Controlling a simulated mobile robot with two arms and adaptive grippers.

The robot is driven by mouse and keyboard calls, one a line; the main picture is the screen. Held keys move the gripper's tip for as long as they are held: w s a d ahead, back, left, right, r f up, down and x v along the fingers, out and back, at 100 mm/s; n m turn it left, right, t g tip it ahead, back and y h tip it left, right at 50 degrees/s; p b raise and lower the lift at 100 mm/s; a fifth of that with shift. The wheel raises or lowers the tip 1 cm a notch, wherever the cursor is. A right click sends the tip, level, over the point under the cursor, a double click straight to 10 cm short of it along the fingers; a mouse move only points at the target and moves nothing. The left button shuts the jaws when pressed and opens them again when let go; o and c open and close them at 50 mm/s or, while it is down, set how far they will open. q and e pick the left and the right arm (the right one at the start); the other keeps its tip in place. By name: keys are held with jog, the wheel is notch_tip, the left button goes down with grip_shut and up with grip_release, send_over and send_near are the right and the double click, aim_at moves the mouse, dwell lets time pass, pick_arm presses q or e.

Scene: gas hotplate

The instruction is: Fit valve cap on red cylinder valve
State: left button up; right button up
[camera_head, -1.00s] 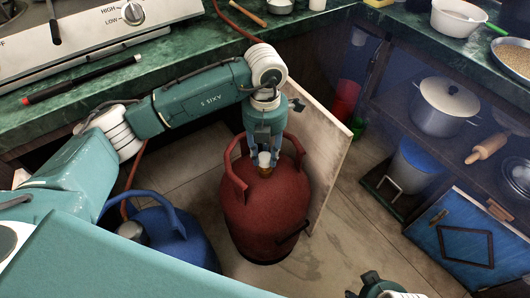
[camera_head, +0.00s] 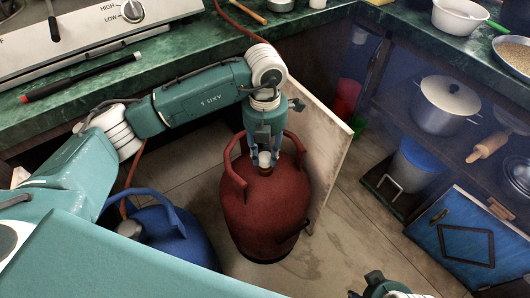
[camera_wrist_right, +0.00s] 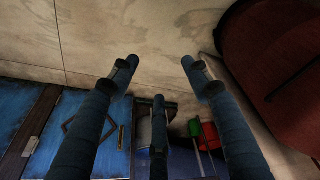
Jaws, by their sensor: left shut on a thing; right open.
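The red cylinder (camera_head: 262,210) stands upright on the floor in the middle of the head view; part of it shows at the right edge of the right wrist view (camera_wrist_right: 275,70). My left gripper (camera_head: 265,153) points down over its top, between the cylinder's handles. It is shut on the white valve cap (camera_head: 264,158). The cap is at the brass-coloured valve (camera_head: 265,170); whether it is seated or just above, I cannot tell. My right gripper (camera_wrist_right: 157,75) is open and empty above the floor, beside the cylinder; only a bit of it shows at the bottom of the head view.
A blue cylinder (camera_head: 165,238) with an orange hose stands to the left. A pale wooden door (camera_head: 318,165) stands open behind the red cylinder. The green counter (camera_head: 165,60) with the hotplate (camera_head: 90,25) runs along the back. A shelf with a pot (camera_head: 442,105) is at right. Floor in front is clear.

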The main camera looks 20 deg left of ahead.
jog(key=shift+w, duration=0.15)
pick_arm(q)
jog(key=shift+f, duration=0.1)
pick_arm(e)
jog(key=shift+r, duration=0.1)
pick_arm(q)
jog(key=shift+f, duration=0.1)
jog(key=shift+f+b, duration=0.2)
jog(key=shift+b, duration=0.1)
pick_arm(e)
jog(key=shift+v, duration=0.95)
pick_arm(q)
jog(key=shift+f, duration=0.1)
pick_arm(e)
jog(key=shift+r, duration=0.1)
pick_arm(q)
jog(key=shift+f, duration=0.1)
pick_arm(e)
jog(key=shift+w+r, duration=0.1)
jog(key=shift+r, duration=0.6)
pick_arm(q)
jog(key=shift+f, duration=0.1)
pick_arm(e)
jog(key=shift+d+f, duration=0.1)
